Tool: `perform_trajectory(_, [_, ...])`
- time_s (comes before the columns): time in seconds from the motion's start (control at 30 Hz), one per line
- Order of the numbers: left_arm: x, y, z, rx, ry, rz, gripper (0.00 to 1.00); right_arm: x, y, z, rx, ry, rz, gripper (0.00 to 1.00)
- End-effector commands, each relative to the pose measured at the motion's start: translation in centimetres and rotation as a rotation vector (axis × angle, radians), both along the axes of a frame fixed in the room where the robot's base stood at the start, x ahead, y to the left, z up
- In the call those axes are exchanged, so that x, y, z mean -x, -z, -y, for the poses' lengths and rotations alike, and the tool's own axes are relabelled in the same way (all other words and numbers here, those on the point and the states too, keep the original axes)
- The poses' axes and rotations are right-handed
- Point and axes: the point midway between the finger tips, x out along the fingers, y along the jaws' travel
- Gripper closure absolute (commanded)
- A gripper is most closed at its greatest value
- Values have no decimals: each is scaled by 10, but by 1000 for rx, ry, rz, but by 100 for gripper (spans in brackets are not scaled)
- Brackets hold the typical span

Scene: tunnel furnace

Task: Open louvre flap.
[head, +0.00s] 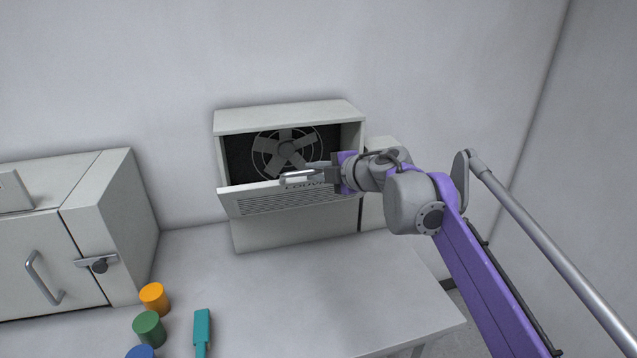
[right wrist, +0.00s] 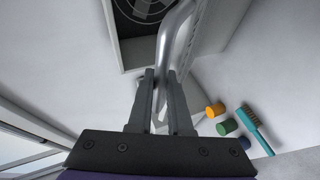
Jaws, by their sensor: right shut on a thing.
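The louvre flap (head: 285,201) is a slatted white panel on the front of a box unit (head: 290,119). It is tilted outward at its top, and a fan (head: 288,152) shows in the dark opening behind it. A silver bar handle (head: 297,179) is on the flap's upper edge. My right gripper (head: 328,173) is shut on this handle; in the right wrist view the handle (right wrist: 176,45) runs up from between the fingers (right wrist: 160,88). Part of the handle and the flap's right end are hidden by the gripper. My left gripper is not in view.
A white furnace cabinet (head: 85,235) with a handle and latch stands at left. Orange (head: 154,296), green (head: 149,328) and blue (head: 141,352) cylinders and a teal brush (head: 202,328) lie on the front left of the table (head: 330,290). The table's middle is clear.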

Motion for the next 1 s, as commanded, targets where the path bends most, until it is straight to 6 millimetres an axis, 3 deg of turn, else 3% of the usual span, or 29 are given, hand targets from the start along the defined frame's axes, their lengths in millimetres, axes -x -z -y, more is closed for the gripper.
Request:
perform_trajectory(0.5, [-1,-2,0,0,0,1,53,-4,-3,-1,0,1,1,100])
perform_trajectory(0.53, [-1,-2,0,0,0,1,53,-4,-3,-1,0,1,1,77])
perform_trajectory(0.67, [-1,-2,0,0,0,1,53,-3,-3,-1,0,1,1,54])
perform_trajectory(1.0, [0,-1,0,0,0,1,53,0,-4,2,-1,1,0,53])
